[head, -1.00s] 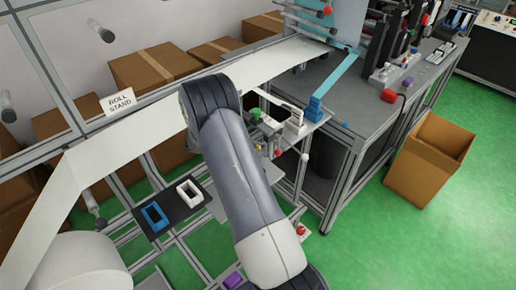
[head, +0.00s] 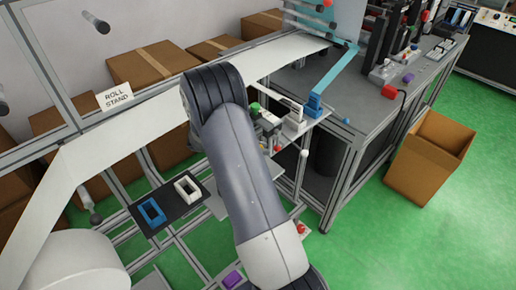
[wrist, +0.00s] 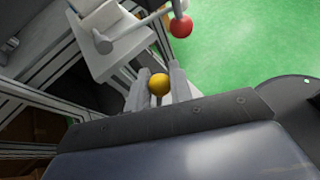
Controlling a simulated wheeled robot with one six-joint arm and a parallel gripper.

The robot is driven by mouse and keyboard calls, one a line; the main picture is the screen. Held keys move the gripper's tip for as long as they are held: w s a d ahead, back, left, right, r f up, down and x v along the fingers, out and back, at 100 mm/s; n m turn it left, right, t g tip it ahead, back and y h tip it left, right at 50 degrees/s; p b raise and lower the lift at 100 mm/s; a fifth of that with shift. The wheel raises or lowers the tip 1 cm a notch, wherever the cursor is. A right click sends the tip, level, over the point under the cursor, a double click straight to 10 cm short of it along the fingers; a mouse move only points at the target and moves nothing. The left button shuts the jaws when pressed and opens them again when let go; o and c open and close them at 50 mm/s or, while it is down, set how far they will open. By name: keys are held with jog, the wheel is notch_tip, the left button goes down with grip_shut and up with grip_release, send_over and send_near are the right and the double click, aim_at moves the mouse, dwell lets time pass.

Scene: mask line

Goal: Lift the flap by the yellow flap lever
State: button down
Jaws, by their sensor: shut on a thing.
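The yellow flap lever shows in the wrist view as a round yellow knob (wrist: 159,84). It sits between the two grey fingers of my gripper (wrist: 158,90), which are shut on it. The lever's stem and the flap itself are hidden or cannot be made out. In the head view my own arm covers most of the gripper and the yellow knob.
A red ball knob (wrist: 181,26) on a grey arm is close above the fingers. A white web (head: 120,115) runs behind my arm.

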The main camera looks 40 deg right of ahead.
jog(key=shift+s, duration=0.15)
jog(key=c, duration=1.3)
grip_release()
jog(key=shift+b+v, duration=0.7)
jog(key=shift+v, duration=4.75)
jog(key=shift+s+r, duration=0.1)
jog(key=shift+r, duration=0.1)
